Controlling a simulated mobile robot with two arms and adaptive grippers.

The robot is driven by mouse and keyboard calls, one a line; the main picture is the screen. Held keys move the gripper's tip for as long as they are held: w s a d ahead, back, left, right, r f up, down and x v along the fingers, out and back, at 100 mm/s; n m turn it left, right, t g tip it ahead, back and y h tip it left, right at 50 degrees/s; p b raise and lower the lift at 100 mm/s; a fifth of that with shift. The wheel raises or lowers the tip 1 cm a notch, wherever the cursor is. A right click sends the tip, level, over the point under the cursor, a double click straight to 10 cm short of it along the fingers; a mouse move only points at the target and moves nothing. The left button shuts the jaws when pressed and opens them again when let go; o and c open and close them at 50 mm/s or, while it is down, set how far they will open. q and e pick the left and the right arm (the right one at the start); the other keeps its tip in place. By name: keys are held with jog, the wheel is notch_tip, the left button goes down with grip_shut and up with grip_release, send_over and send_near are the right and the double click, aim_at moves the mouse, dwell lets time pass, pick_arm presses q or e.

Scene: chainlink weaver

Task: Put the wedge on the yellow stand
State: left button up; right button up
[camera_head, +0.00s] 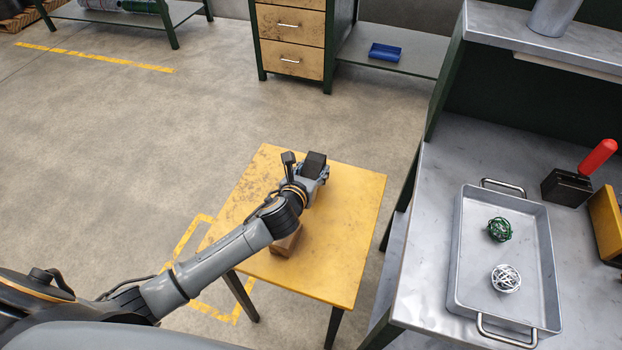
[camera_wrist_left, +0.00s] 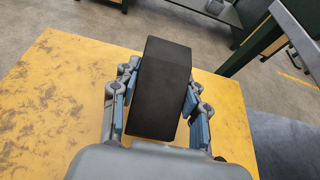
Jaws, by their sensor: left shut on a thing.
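The yellow stand (camera_head: 350,215) is a small table with a worn, scratched top and dark legs. Its top also fills much of the left wrist view (camera_wrist_left: 50,100). My left gripper (camera_head: 314,170) is over the far part of this top, shut on a dark, nearly black block that I take for the wedge (camera_head: 315,159). In the left wrist view the wedge (camera_wrist_left: 162,85) sits between the blue finger pads. I cannot tell whether its underside touches the stand. My right gripper is not in view.
A brown wooden block (camera_head: 287,243) stands on the stand, partly hidden under my left arm. The stand's right side is clear. A metal bench to the right holds a tray (camera_head: 457,265) with green (camera_head: 499,229) and white (camera_head: 506,278) wire balls, and a red-handled block (camera_head: 567,188).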

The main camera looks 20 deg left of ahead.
pick_arm(q)
jog(key=shift+a+f+b, duration=0.15)
jog(key=shift+f+b, duration=0.05)
jog(key=shift+f, duration=0.75)
jog(key=shift+a+f+b, duration=0.1)
jog(key=shift+f+b, duration=0.1)
jog(key=shift+f, duration=0.7)
jog(key=o, duration=1.3)
jog(key=shift+f, duration=0.1)
jog(key=p+v, duration=0.1)
jog(key=v, duration=1.1)
